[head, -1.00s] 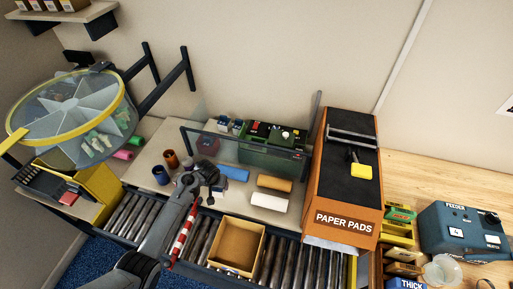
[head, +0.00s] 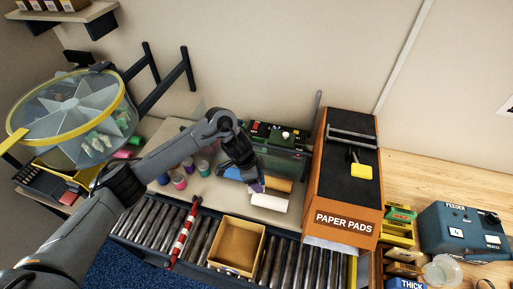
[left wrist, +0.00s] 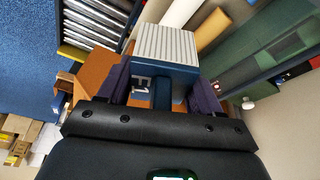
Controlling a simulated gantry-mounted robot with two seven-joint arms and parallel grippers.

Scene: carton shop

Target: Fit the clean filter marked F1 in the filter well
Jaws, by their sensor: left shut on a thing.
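My left gripper (head: 256,186) (left wrist: 165,85) is shut on a block-shaped filter (left wrist: 166,45) with a white ribbed face and dark blue sides. In the head view the gripper points down above the rolls on the bench, and the filter is mostly hidden by the gripper. I cannot pick out the filter well for certain. A green machine (head: 282,160) with a dark control top stands just behind the gripper. My right gripper is not in view.
A blue roll (head: 232,173), an orange roll (head: 284,185) and a white roll (head: 267,202) lie close by the gripper. The orange paper-pads cabinet (head: 322,190) stands to the right. An open carton (head: 238,246) sits on the roller conveyor (head: 200,240) in front.

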